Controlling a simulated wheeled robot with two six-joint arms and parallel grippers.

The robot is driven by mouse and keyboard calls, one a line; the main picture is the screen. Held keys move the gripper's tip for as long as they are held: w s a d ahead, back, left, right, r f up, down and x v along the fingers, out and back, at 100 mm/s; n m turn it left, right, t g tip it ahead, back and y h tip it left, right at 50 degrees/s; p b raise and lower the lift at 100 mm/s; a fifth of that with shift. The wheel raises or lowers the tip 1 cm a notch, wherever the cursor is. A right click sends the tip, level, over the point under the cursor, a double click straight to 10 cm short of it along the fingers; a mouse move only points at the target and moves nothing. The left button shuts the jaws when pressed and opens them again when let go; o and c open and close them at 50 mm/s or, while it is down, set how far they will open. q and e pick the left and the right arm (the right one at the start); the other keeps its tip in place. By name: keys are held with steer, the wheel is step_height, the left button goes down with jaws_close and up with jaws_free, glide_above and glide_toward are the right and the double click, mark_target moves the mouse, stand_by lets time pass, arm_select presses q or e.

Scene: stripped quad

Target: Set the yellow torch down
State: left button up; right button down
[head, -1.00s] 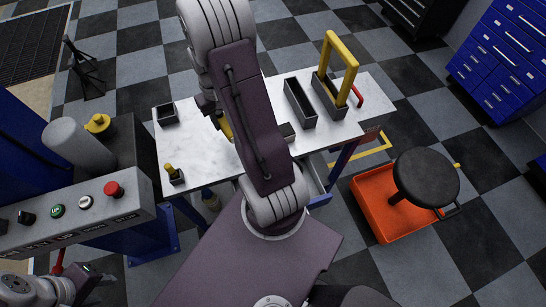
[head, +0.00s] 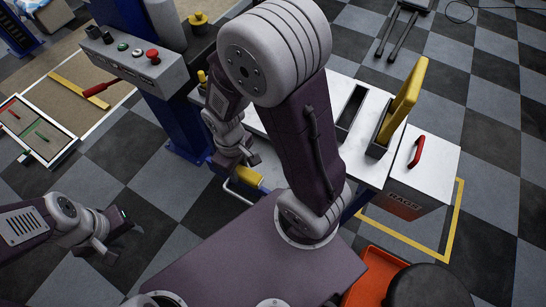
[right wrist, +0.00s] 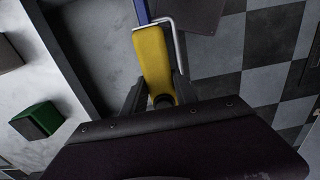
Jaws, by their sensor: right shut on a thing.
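The yellow torch (head: 245,177) is held in my right gripper (head: 243,158), by the front edge of the white bench (head: 437,157) in the head view. In the right wrist view the torch (right wrist: 152,52) points away between the two dark fingers of the right gripper (right wrist: 157,98), which are shut on it. My arm hides much of the bench top. My left gripper (head: 122,228) is at the lower left over the floor, away from the torch; whether its jaws are open is unclear.
A control box (head: 137,63) with buttons stands at the upper left. A black stool (head: 428,287) is at lower right. A green block (right wrist: 37,120) shows in the wrist view.

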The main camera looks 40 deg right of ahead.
steer(key=w+d+f, duration=0.4)
steer(key=w+d, duration=0.1)
steer(key=w+d+f, duration=0.3)
steer(key=shift+d+b, duration=0.15)
steer(key=shift+b, duration=0.15)
step_height(320, 180, down, 3)
steer(key=shift+f, duration=0.15)
steer(key=shift+w+f, duration=0.1)
steer(key=shift+f, duration=0.25)
steer(key=shift+f+b, duration=0.15)
steer(key=shift+b, duration=0.15)
steer(key=c, duration=1)
jaws_free()
steer(key=shift+o, duration=0.2)
